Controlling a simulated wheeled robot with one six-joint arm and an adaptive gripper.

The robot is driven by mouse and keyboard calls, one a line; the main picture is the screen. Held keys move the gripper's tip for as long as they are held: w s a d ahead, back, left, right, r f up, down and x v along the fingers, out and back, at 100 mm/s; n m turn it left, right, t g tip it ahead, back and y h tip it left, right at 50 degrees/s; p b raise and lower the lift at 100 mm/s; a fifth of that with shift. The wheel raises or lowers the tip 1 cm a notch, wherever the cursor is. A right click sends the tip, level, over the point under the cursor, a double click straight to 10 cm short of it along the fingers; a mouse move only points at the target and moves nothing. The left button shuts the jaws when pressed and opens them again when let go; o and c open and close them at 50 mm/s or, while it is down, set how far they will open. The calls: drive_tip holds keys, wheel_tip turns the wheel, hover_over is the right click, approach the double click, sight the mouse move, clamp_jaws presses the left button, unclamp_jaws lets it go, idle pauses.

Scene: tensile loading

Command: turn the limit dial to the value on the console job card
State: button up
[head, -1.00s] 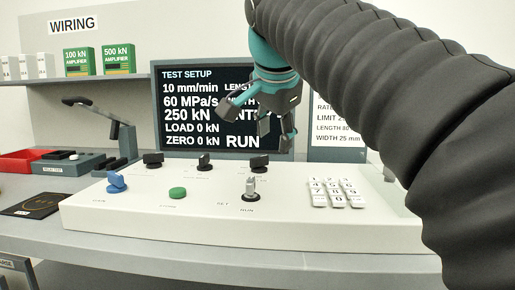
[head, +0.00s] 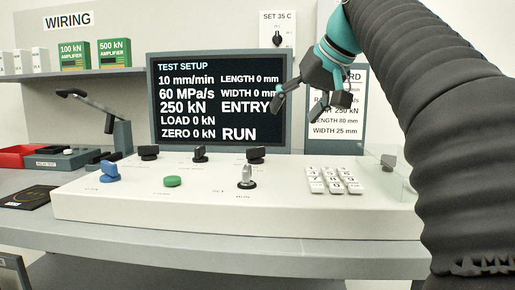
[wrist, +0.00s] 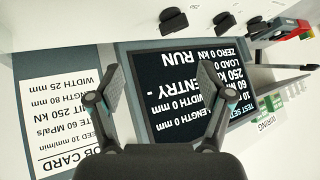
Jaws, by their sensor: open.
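The white console (head: 240,212) carries three black dials in its back row: left (head: 148,152), middle (head: 199,153) and right (head: 255,154). Their labels are too small to read, so I cannot tell which is the limit dial. The job card (head: 336,135) hangs right of the screen, partly behind my gripper. In the wrist view the job card (wrist: 62,125) appears upside down and shows a limit of 250 kN. The screen (head: 217,103) also shows 250 kN. My gripper (head: 299,106) is open and empty, above the console before the screen and card. Its fingers also show in the wrist view (wrist: 172,90).
A dark lever (head: 95,110) rises at the left.

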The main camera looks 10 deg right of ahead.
sight(256, 148)
drive_tip(key=w+a+f+n+b, duration=0.1)
drive_tip(key=w+a+f, duration=0.1)
drive_tip(key=f, duration=0.1)
drive_tip(key=w+a+f+n, duration=0.2)
drive_tip(key=w+f, duration=0.1)
drive_tip(key=w+a+f+n+b, duration=0.1)
drive_tip(key=w+a+f+n, duration=0.1)
drive_tip(key=f, duration=0.1)
drive_tip(key=shift+w+a+y+b, duration=0.3)
drive_tip(key=shift+w+y+b, duration=0.05)
drive_tip(key=shift+w+y, duration=0.05)
idle(0.4)
drive_tip(key=c, duration=1.2)
drive_tip(key=shift+o, duration=0.2)
